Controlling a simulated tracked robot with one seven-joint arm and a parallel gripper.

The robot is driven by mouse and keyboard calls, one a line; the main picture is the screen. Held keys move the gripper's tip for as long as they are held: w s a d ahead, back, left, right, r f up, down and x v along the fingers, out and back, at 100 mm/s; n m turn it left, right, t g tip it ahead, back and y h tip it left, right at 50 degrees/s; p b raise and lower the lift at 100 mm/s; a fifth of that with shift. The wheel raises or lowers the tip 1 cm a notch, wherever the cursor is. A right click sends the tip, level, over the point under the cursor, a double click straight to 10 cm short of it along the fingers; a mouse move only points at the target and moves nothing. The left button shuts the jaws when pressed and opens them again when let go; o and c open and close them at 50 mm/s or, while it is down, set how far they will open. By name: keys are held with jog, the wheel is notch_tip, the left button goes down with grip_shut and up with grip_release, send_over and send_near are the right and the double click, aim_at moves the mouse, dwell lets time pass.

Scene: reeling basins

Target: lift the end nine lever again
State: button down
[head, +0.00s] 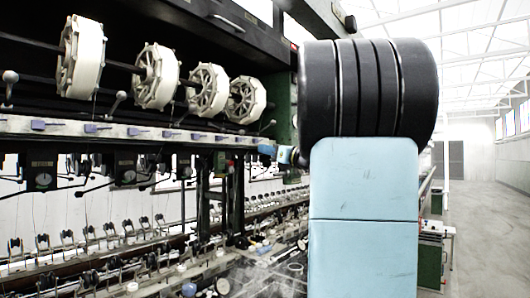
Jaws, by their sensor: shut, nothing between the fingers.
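A long rail (70,131) of the reeling machine runs away from me, with several small blue-purple levers on it, such as a near one (91,128) and a farther one (197,136). I cannot read any end numbers, so I cannot single out lever nine. My arm stands large at centre right and covers the rail's far part. A small light-blue and dark part, seemingly the end of my gripper (267,149), shows left of the arm at the rail's far end. It looks shut and holds nothing visible. Whether it touches a lever is unclear.
White spoked reels (80,57) hang above the rail, with knobbed handles (10,77) nearby. Below are rows of small dark guides (88,232) and cluttered basins (292,268). A green post (284,110) stands beside my arm. An open aisle floor (490,225) lies right.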

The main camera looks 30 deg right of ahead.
jog(key=x, duration=1.1)
jog(key=shift+w+a+r, duration=0.1)
dwell(0.5)
jog(key=shift+r, duration=0.35)
